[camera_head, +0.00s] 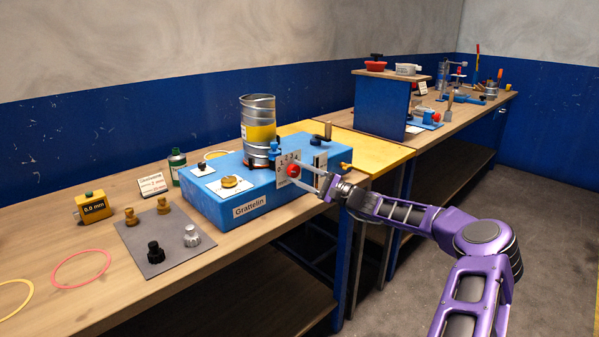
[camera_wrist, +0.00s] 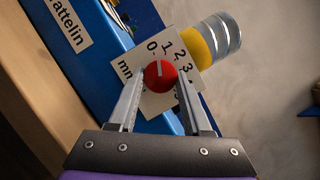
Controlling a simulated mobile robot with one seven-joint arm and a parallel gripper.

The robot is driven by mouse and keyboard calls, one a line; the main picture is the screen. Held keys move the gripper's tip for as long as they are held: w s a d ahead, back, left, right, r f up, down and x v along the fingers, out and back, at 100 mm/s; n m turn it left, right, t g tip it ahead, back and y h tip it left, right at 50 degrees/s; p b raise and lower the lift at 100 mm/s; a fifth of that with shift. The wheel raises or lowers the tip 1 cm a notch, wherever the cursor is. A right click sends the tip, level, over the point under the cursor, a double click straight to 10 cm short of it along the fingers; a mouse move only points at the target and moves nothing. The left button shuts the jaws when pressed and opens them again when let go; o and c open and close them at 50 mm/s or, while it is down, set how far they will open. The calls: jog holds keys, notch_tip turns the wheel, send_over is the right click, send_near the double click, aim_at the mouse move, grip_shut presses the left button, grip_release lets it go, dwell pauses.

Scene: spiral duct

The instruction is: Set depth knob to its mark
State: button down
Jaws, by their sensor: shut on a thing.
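The red depth knob (camera_wrist: 160,75) sits on a white dial plate (camera_wrist: 133,66) marked 0, 1, 2, 3 and mm. Its white line points up in the wrist view, close to the 0. The plate is on the side of the blue Grattelin machine (camera_head: 210,208); the red knob shows small in the head view (camera_head: 293,170). My gripper (camera_wrist: 160,80) is shut on the knob, one finger on each side.
A metal duct (camera_head: 257,112) with a yellow band stands on the machine. A grey mat (camera_head: 150,252) with several knobs, a yellow 0.0 mm gauge (camera_head: 93,207) and coloured rings lie left on the bench. A yellow bench (camera_head: 378,152) adjoins behind. The floor at right is clear.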

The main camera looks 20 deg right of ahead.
jog(key=m+t+p, duration=0.1)
jog(key=m, duration=0.2)
jog(key=m+t+h+p, duration=0.1)
jog(key=m+p, duration=0.1)
jog(key=m, duration=0.2)
jog(key=shift+s+a+t+h, duration=0.1)
jog(key=shift+a+t+h, duration=0.05)
jog(key=shift+t+h, duration=0.2)
jog(key=m+t+h+p, duration=0.1)
jog(key=m+p, duration=0.1)
jog(key=m, duration=0.1)
jog(key=m+t+h+p, duration=0.1)
jog(key=m+h+p, duration=0.1)
jog(key=m, duration=0.1)
jog(key=shift+a+f+m, duration=0.15)
jog(key=shift+m, duration=0.25)
jog(key=shift+c, duration=1.7)
grip_release()
jog(key=v, duration=1.7)
jog(key=shift+s+f, duration=0.2)
jog(key=shift+f, duration=0.05)
